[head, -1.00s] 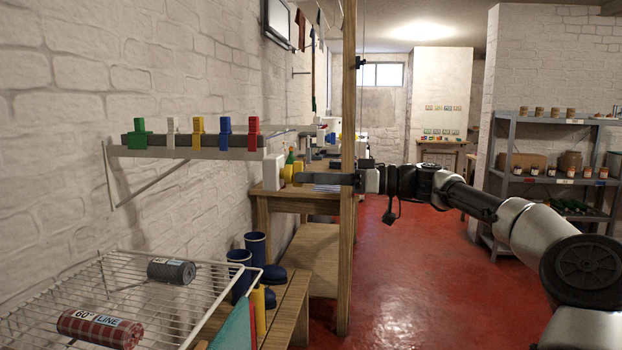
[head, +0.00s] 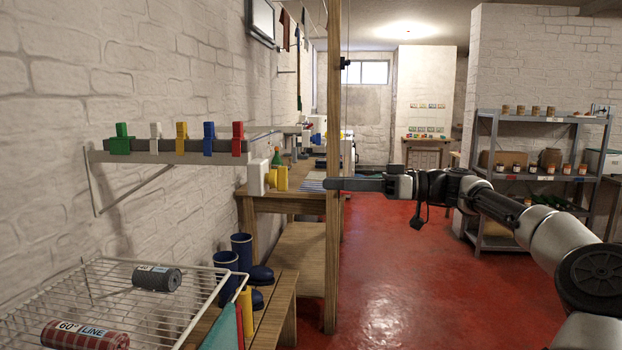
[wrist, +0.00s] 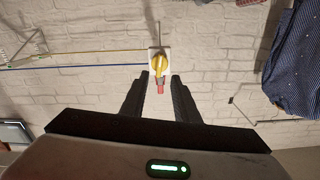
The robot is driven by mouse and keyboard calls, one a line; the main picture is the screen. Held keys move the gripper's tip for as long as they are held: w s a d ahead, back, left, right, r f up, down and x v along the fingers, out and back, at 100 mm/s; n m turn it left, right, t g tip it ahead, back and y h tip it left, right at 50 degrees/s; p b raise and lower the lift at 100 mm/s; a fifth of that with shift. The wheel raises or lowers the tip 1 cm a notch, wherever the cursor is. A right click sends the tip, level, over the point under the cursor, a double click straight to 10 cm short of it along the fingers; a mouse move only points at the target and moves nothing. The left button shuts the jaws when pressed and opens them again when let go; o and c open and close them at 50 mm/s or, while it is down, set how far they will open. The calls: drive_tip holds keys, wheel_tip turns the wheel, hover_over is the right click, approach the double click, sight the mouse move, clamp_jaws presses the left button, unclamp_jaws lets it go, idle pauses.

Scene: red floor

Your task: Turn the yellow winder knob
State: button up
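The yellow winder knob (head: 281,178) sits on a white box (head: 257,177) on the left wall, beyond the shelf end. In the wrist view the knob (wrist: 160,62) is on a white plate, with a red piece (wrist: 160,88) just below it. My gripper (head: 326,184) is to the right of the knob, with a clear gap between its fingertips and the knob. In the wrist view my gripper (wrist: 159,76) is open, its two dark fingers apart, and the knob appears centred between and beyond their tips. Nothing is held.
A wooden post (head: 333,260) stands by my fingers. A wall shelf (head: 175,157) carries several coloured clips. A wire rack (head: 200,300), blue boots (head: 242,250) and a wooden bench (head: 280,300) are below.

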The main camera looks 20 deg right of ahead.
drive_tip(key=p+v, duration=0.1)
drive_tip(key=v, duration=0.7)
